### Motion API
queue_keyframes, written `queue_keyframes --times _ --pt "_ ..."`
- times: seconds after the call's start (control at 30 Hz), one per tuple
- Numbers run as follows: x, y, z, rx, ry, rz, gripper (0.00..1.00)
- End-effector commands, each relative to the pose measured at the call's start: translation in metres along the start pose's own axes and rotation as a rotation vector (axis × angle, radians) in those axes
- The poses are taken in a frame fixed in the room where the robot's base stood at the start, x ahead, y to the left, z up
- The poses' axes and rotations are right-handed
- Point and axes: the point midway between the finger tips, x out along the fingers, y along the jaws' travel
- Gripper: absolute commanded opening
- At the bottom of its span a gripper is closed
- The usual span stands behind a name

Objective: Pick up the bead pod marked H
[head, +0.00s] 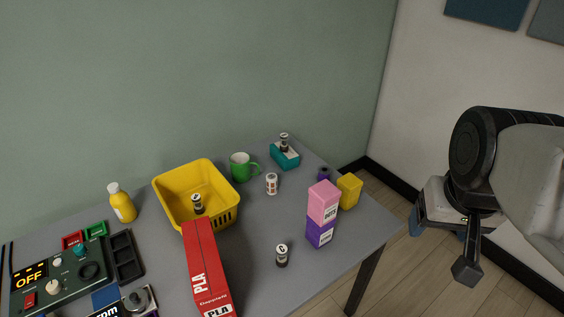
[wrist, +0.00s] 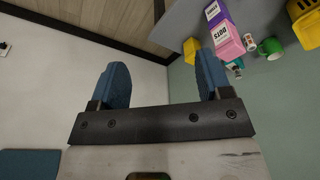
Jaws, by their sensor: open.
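Several small pods with dark bodies and pale marked tops are in the head view. One stands inside the yellow basket (head: 197,204), one on the teal box (head: 284,142), and one on the open table near the front edge (head: 282,255). A white and red pod-like jar (head: 271,184) stands mid-table. Their marks are too small to read, so I cannot tell which is H. My gripper (wrist: 162,82) is open and empty in the wrist view, its two blue fingers wide apart. In the head view it is off the table's right side, away from every pod.
A pink box (head: 323,201) sits on a purple box (head: 320,233), by a yellow block (head: 349,191) and a small purple item (head: 323,174). A green mug (head: 240,167), red PLA box (head: 203,265), yellow bottle (head: 122,203) and control panel (head: 60,285) stand further left.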

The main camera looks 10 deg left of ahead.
Motion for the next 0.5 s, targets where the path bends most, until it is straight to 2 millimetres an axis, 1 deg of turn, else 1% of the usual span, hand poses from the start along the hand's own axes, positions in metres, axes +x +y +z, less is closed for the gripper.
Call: queue_keyframes --times 0.17,0.37,0.5 --pt "-0.025 0.000 -0.006 0.000 0.003 0.000 0.71" --pt "-0.025 0.006 -0.019 0.016 0.027 0.049 0.71" --pt "-0.026 0.011 -0.033 0.029 0.057 0.094 0.71"
